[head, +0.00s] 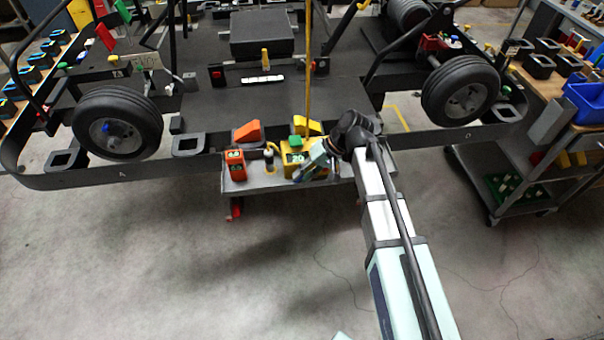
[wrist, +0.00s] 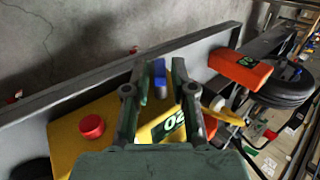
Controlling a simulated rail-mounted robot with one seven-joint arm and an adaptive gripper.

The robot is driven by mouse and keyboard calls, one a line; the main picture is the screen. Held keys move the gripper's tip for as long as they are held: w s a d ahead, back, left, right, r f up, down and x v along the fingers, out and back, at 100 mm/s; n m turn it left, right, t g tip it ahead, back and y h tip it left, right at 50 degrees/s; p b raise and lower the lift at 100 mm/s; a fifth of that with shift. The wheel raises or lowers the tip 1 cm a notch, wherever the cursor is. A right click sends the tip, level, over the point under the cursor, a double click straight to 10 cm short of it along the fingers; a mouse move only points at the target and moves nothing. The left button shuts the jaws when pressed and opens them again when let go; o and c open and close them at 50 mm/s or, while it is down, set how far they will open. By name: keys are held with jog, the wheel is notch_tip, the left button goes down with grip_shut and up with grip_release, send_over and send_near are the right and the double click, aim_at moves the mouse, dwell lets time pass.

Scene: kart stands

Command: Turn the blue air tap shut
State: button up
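The blue air tap (wrist: 160,78) shows in the wrist view as a small upright blue handle, between the two fingers of my gripper (wrist: 159,68). A gap shows on each side of it, so the fingers look open around it and not closed on it. The yellow unit (wrist: 70,147) lies below, with a red round button (wrist: 91,126) and a label on it. In the head view my gripper (head: 318,162) is at the right side of the yellow unit (head: 292,170), which is marked 20. I cannot make out the blue tap there; my gripper likely covers it.
The yellow unit stands on a grey tray (head: 265,183) in front of the kart. An orange-red labelled box (head: 236,165) and an orange wedge (head: 248,132) are to its left. Kart wheels (head: 117,122) flank the tray. A grey cart (head: 520,165) is at right; the front floor is clear.

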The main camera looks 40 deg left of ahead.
jog(key=shift+s+a+f, duration=0.2)
jog(key=shift+f, duration=0.2)
grip_shut()
